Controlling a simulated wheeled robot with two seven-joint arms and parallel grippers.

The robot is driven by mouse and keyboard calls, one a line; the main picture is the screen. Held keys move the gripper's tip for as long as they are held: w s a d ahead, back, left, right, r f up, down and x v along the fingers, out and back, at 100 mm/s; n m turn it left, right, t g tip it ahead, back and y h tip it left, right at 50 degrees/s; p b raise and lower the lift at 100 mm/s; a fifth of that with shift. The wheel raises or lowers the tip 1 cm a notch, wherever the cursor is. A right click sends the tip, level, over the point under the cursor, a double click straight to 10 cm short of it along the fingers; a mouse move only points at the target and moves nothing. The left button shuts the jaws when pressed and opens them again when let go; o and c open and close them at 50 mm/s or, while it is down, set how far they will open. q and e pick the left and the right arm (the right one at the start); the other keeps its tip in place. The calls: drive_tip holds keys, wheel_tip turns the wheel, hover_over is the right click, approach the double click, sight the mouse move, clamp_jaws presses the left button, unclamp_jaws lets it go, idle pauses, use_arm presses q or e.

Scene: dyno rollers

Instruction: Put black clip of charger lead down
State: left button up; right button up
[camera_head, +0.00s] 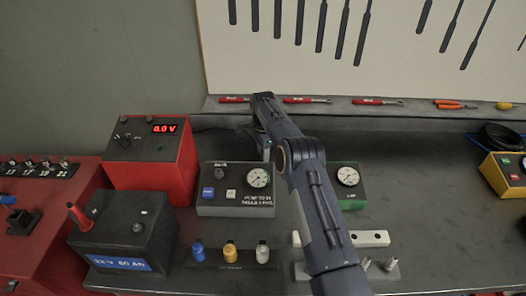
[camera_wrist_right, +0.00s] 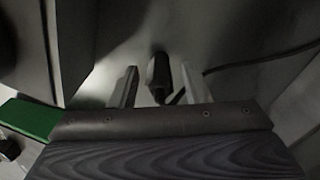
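My right gripper (camera_wrist_right: 158,88) shows in the right wrist view with its two fingers apart. A dark object (camera_wrist_right: 159,70), which looks like the black clip, stands between the fingers, with gaps visible beside it. I cannot tell whether it touches the right-hand finger. In the head view my right arm reaches to the back of the bench, where its gripper (camera_head: 264,146) is largely hidden by the arm; the clip cannot be made out there. The red charger (camera_head: 150,170) reads 0.0 V. A red clip (camera_head: 80,216) is at the black battery (camera_head: 125,235). My left gripper is not in view.
A grey gauge box (camera_head: 235,200) and a green gauge box (camera_head: 348,190) flank my right arm. A dark cable (camera_wrist_right: 260,60) runs along the right in the wrist view. The bench right of the green box is mostly clear.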

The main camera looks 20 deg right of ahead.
drive_tip(key=shift+r, duration=0.1)
wheel_tip(320, 180, up, 5)
drive_tip(key=shift+w+r, duration=0.1)
wheel_tip(320, 180, up, 7)
drive_tip(key=p, duration=0.2)
drive_tip(key=s+d+r+n+t+y, duration=0.1)
drive_tip(key=s+r+n, duration=0.15)
drive_tip(key=r, duration=0.35)
drive_tip(key=s+d+r+n+t, duration=0.1)
drive_tip(key=s+d+r, duration=0.1)
drive_tip(key=s+r, duration=0.25)
drive_tip(key=s+a+r+n+t+y, duration=0.1)
drive_tip(key=s+a+r+n, duration=0.15)
drive_tip(key=s, duration=0.35)
drive_tip(key=s+a+r+n+y, duration=0.1)
drive_tip(key=s+r+n, duration=0.1)
drive_tip(key=s+r, duration=0.3)
drive_tip(key=s+a+f+n+t, duration=0.1)
drive_tip(key=s+a+f+n, duration=0.2)
drive_tip(key=s, duration=0.6)
drive_tip(key=s+a+f+n, duration=0.3)
drive_tip(key=s+a+f, duration=0.1)
drive_tip(key=s, duration=0.5)
drive_tip(key=s+a+f+n+t, duration=0.1)
drive_tip(key=s+a+f+n, duration=0.2)
drive_tip(key=s, duration=0.6)
drive_tip(key=shift+a+f+t+y, duration=0.2)
drive_tip(key=shift+a+t+y, duration=0.15)
drive_tip(key=shift+a, duration=0.6)
